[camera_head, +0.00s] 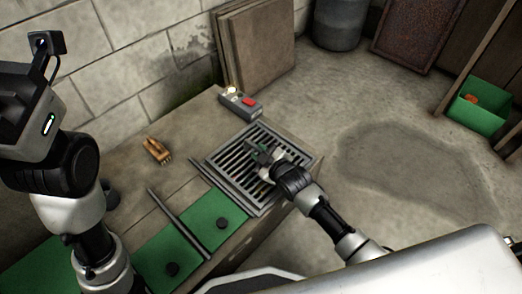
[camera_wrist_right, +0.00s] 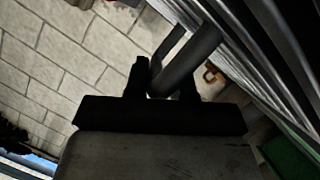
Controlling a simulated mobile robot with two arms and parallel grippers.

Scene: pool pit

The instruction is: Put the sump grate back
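The sump grate (camera_head: 290,143), a grey metal square of parallel bars, sits at the bench's right edge. A flat grey edge shows along its lower left side; I cannot tell whether the grate lies flush in its frame. My right gripper (camera_head: 262,152) is over the middle of the grate. In the right wrist view, the fingers of my right gripper (camera_wrist_right: 163,82) close around a dark round bar (camera_wrist_right: 185,60), apparently the grate's handle. The grate's bars (camera_wrist_right: 262,50) run through the upper right there. My left arm stands at the far left; its fingertips are out of view.
A grey lamp with a red button (camera_head: 241,103) stands just behind the grate. A small orange-brown brush (camera_head: 157,150) lies to the left. Green panels with black knobs (camera_head: 205,212) and a thin grey bar (camera_head: 180,224) lie in front. Open floor (camera_head: 370,100) spreads right.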

